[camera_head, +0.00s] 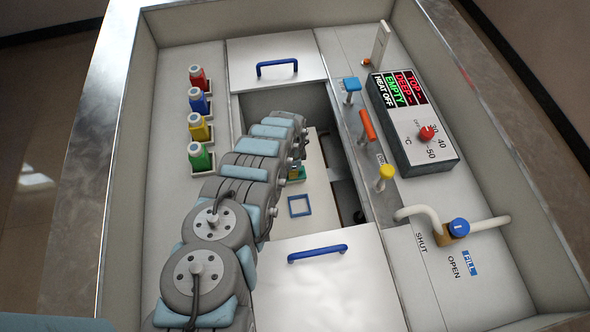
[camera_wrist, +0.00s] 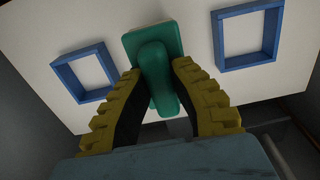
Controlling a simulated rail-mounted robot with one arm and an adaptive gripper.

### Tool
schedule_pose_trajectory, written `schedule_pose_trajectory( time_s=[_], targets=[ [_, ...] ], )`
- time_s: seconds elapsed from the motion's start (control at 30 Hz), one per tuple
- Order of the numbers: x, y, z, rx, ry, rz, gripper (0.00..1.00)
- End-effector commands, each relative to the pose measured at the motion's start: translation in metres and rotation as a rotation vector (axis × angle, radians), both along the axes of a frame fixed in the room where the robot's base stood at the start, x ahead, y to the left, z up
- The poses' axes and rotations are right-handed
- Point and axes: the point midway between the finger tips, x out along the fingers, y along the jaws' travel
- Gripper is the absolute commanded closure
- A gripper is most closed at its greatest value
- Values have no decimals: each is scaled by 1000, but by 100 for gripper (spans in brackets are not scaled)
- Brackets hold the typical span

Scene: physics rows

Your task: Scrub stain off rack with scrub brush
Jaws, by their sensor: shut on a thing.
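A green scrub brush (camera_wrist: 167,42) with a thick rounded handle is in the wrist view. My gripper (camera_wrist: 158,78), with yellow ribbed fingers, is shut on the handle. The brush head lies over the white rack board (camera_wrist: 110,35), between two blue square frames; I cannot tell whether its underside touches. In the head view my arm hides most of the gripper, and a small green part of the brush (camera_head: 297,173) shows above the white board (camera_head: 311,165). One blue square frame (camera_head: 299,205) shows there. I see no stain; it may be hidden.
The board sits in an opening between two white lids with blue handles (camera_head: 277,66) (camera_head: 317,252). Several coloured bottles (camera_head: 199,103) stand on the left. Coloured levers (camera_head: 368,125), a control box (camera_head: 412,130) and a pipe with a blue knob (camera_head: 459,227) line the right.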

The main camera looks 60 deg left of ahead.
Motion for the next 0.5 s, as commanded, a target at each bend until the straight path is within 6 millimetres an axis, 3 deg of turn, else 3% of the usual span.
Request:
schedule_pose_trajectory(
  time_s=[0.5],
  targets=[
    [-1, 1, 34, 3, -1, 2, 100]
  ],
)
